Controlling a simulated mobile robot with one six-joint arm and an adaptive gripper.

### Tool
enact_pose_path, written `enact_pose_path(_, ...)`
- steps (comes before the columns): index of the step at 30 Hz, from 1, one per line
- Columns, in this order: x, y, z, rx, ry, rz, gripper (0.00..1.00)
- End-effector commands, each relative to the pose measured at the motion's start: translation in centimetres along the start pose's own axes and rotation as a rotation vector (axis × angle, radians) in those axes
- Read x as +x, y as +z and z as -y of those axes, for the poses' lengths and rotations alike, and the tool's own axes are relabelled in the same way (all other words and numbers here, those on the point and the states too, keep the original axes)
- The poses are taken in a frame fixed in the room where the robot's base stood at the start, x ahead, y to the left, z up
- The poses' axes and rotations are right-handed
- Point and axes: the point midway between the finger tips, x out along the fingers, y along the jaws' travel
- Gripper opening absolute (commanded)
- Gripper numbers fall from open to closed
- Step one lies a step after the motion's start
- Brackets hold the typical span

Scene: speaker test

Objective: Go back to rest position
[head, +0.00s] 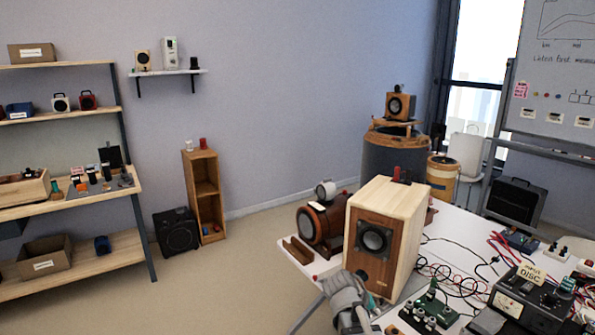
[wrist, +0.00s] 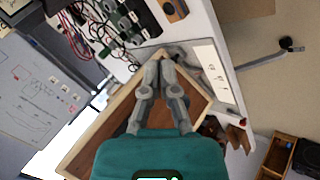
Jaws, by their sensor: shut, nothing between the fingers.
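My gripper (wrist: 166,62) shows in the wrist view with its grey fingers together and nothing between them. Behind the fingers is the large wooden speaker (wrist: 205,100), partly hidden by the fingers and the teal gripper body. In the head view the same pale wooden speaker (head: 407,205) stands upright on the white table, its dark driver facing front. Grey parts of my arm (head: 345,297) show at the lower middle, in front of the speaker and by the table's near edge. The fingertips are not clear in the head view.
The white table (head: 447,222) holds cables, green circuit boards (head: 434,306) and a black meter box (head: 530,300). A brown round speaker (head: 322,222) stands left of the wooden one. Shelves (head: 100,197) stand far left. The floor (head: 235,275) between is clear.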

Motion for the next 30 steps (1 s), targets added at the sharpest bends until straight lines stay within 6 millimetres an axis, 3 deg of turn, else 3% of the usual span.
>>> enact_pose_path(6,-1.7,5.4,0.6,0.019,-0.249,0.137,0.0)
enact_pose_path(15,-5.2,10.3,2.2,0.024,-0.564,0.258,0.0)
enact_pose_path(21,-6.3,11.3,2.7,0.022,-0.654,0.282,0.0)
enact_pose_path(30,-6.3,11.4,2.9,0.021,-0.662,0.284,0.0)
